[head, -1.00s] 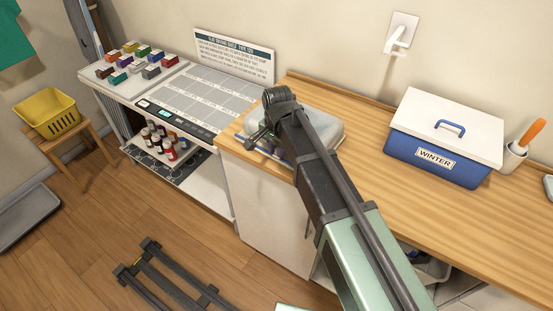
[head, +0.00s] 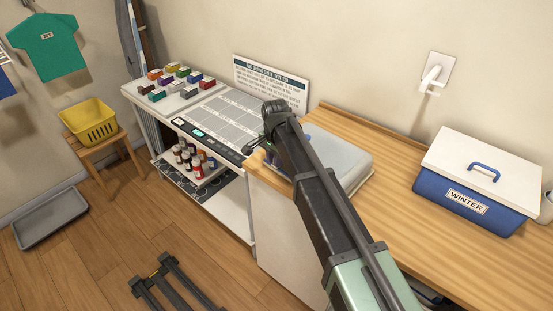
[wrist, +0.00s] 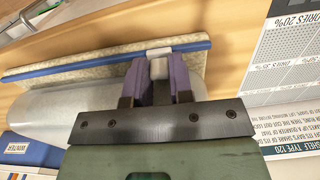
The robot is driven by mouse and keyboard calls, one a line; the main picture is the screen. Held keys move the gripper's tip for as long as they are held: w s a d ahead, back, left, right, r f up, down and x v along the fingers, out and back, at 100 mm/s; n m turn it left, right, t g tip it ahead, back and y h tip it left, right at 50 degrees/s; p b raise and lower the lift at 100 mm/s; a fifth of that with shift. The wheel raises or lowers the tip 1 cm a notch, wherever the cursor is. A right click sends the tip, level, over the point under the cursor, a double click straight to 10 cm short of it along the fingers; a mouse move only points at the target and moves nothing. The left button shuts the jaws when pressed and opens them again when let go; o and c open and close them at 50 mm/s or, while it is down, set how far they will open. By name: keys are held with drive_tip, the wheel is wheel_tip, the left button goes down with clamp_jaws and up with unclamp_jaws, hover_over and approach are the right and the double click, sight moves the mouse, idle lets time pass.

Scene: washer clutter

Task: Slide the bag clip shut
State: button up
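The bag clip (wrist: 60,69) is a long blue strip across the pale bag (wrist: 40,103) in the wrist view. Its light grey slider (wrist: 158,52) sits near the strip's right end in that view. My gripper (wrist: 160,70) has its two purple fingers on either side of the slider's block, apparently touching it, with no clear gap. In the head view the grey bag (head: 345,160) lies on the wooden counter near its left end. My arm covers part of it and hides the fingertips and most of the clip.
A blue box marked WINTER (head: 440,193) with a white lid stands on the counter to the right. A shelf unit with a gridded top (head: 225,115), colored blocks and small bottles is at the left. The counter between bag and box is mostly clear.

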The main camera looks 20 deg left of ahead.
drive_tip(key=o, duration=0.4)
wheel_tip(320, 180, up, 11)
drive_tip(key=p, duration=1)
drive_tip(key=shift+f+p, duration=0.1)
drive_tip(key=shift+p, duration=0.3)
